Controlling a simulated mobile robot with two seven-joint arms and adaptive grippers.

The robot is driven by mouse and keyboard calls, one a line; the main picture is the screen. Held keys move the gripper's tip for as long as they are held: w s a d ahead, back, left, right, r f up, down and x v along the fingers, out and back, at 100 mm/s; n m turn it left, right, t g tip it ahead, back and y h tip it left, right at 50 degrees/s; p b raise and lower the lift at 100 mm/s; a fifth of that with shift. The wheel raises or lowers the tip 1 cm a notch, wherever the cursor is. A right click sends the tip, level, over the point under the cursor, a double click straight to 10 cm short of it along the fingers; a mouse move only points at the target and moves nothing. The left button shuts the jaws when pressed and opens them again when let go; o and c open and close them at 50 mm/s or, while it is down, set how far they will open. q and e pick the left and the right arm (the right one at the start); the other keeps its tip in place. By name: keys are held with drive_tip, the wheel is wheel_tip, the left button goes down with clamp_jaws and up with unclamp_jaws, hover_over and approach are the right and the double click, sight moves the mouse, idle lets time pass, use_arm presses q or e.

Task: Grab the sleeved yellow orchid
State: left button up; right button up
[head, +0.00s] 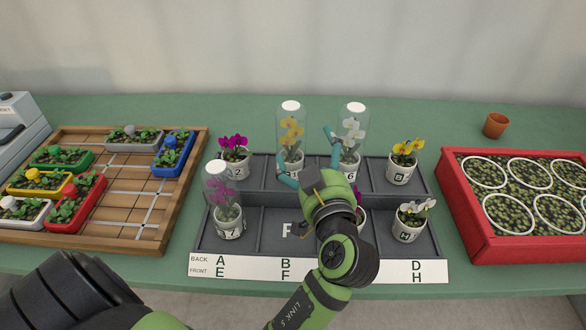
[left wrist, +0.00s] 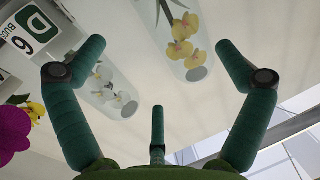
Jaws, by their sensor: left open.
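The sleeved yellow orchid (head: 291,128) stands upright in a white pot in the back row of the dark tray (head: 270,213), under a clear sleeve with a white top. My left gripper (head: 304,146) is open in front of it, one finger left of the sleeve and one to its right. Its pot is partly hidden by the gripper. In the left wrist view the sleeved yellow orchid (left wrist: 182,40) shows between the two spread fingers of my left gripper (left wrist: 157,45), nearer the right one. I cannot tell if a finger touches the sleeve. My right gripper is not in view.
A sleeved white orchid (head: 354,128) stands close right of my gripper. A sleeved magenta orchid (head: 222,195), an unsleeved magenta one (head: 234,145), an unsleeved yellow one (head: 405,149) and a white one (head: 413,208) share the tray. A red crate (head: 462,225) stands right.

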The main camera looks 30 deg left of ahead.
sight(300, 140)
use_arm(q)
drive_tip(key=shift+s+a, duration=0.15)
drive_tip(key=shift+a, duration=0.15)
drive_tip(key=shift+y, duration=0.3)
drive_tip(key=p+x, duration=0.1)
drive_tip(key=x, duration=0.1)
drive_tip(key=p+x, duration=0.1)
drive_tip(key=x, duration=0.1)
drive_tip(key=p+x, duration=0.1)
drive_tip(key=x, duration=0.1)
drive_tip(key=shift+s+a+r, duration=0.1)
drive_tip(key=shift+a+r, duration=0.1)
drive_tip(key=shift+r, duration=0.15)
drive_tip(key=shift+w+a+f, duration=0.15)
drive_tip(key=shift+w+a, duration=0.1)
drive_tip(key=shift+c, duration=0.4)
drive_tip(key=c, duration=1.5)
